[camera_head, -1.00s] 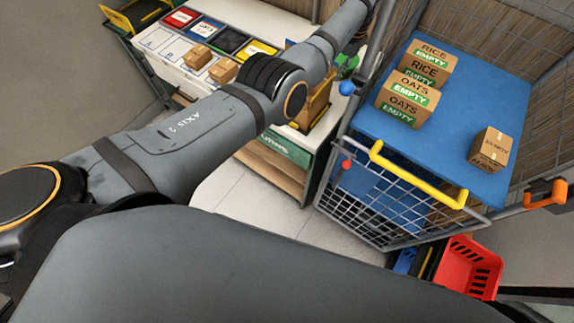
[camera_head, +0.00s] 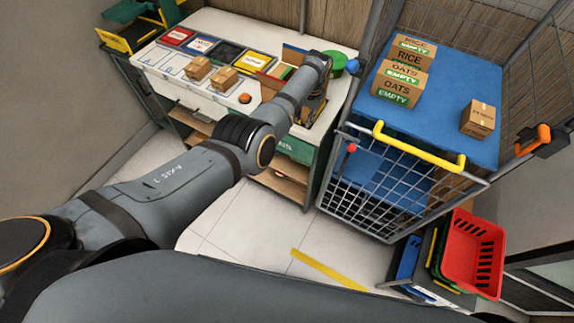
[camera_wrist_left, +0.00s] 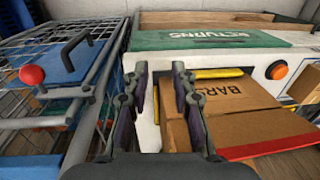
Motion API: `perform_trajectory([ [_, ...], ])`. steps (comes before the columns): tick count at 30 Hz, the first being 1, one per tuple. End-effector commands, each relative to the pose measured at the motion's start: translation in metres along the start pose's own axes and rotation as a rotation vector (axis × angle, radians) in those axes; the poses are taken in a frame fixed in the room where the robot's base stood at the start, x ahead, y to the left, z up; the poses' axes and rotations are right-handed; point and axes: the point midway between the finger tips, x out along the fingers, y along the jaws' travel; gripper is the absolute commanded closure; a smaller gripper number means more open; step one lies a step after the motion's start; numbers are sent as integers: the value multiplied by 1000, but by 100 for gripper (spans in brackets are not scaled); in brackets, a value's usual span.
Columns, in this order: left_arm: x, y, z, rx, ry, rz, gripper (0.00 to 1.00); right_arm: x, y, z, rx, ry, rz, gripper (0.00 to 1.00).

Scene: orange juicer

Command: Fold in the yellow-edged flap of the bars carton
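The bars carton (camera_wrist_left: 240,98) shows in the left wrist view, right of my fingers, with BARS printed on brown cardboard. A yellow strip (camera_wrist_left: 217,73) runs along its far side; a small yellow patch (camera_wrist_left: 157,110) shows between my fingers. I cannot tell whether both belong to the yellow-edged flap. A red-edged flap (camera_wrist_left: 265,146) spreads at the lower right. My left gripper (camera_wrist_left: 161,72) is open, its fingers apart beside the carton's left side; contact is unclear. In the head view my arm and gripper (camera_head: 322,86) partly hide the carton (camera_head: 308,112). My right gripper is out of view.
The wire cart (camera_head: 385,205) with a blue top stands close to the right of the white counter (camera_head: 228,27). Several small cartons lie on both. A green RETURNS panel (camera_wrist_left: 225,39) and an orange button (camera_wrist_left: 277,70) are near the bars carton.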

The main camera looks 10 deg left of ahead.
Motion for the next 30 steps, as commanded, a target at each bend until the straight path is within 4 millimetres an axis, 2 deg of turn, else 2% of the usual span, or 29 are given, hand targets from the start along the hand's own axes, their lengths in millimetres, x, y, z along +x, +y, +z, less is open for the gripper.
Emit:
perform_trajectory([
  [1,14,0,4,-4,-2,6,75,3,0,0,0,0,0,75],
  [3,30,1,9,-9,-1,13,75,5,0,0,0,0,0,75],
  [18,138,5,52,-48,9,58,75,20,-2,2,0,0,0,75],
  [24,169,6,68,-62,13,68,75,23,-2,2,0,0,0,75],
  [30,182,7,76,-68,16,73,75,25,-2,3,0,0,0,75],
])
